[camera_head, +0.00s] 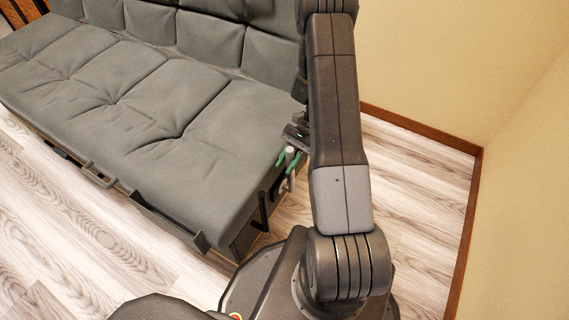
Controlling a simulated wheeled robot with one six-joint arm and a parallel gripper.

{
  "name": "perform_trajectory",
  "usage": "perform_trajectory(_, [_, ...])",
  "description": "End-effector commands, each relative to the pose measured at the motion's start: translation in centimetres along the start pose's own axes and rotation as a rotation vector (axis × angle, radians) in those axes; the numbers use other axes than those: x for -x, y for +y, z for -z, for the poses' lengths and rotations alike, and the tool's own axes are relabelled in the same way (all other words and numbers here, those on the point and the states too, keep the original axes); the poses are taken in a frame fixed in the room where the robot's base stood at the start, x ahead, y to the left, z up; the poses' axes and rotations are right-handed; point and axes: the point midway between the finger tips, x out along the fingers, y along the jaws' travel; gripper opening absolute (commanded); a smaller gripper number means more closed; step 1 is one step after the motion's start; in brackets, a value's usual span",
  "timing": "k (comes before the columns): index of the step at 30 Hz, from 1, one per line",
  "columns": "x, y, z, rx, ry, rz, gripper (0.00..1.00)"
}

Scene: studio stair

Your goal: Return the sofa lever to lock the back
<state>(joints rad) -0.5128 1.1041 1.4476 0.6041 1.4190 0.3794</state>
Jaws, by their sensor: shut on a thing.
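A grey sofa (150,110) fills the left and middle of the view, with a tufted seat and a tufted back (205,38) rising behind it. My gripper (289,160), with green fingers, is at the right end of the sofa, just below the seat's edge. It is shut on a small light-grey lever (290,151) between the fingers. The lower part of the lever and its joint to the sofa are partly hidden by the fingers. My arm hides the far right end of the sofa back.
A handle bar (98,175) sticks out along the sofa's front edge, with a dark bracket (170,222) near the front corner. Beige walls (430,60) with a brown baseboard (420,131) close off the right. Pale wood floor (420,190) is clear there.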

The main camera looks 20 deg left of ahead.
Motion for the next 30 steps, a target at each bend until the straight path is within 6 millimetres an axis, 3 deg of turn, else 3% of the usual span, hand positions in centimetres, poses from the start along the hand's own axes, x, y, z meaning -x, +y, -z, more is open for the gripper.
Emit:
perform_trajectory(9, [2.0, -0.4, 1.0, -0.012, -0.098, -0.006, 0.0])
perform_trajectory(23, [2.3, -0.5, 1.2, -0.014, -0.11, -0.007, 0.0])
perform_trajectory(24, [2.3, -0.5, 1.2, -0.015, -0.11, -0.007, 0.31])
perform_trajectory(27, [2.2, -0.5, 1.2, -0.015, -0.11, -0.007, 0.47])
perform_trajectory(30, [2.2, -0.5, 1.2, -0.015, -0.11, -0.008, 0.47])
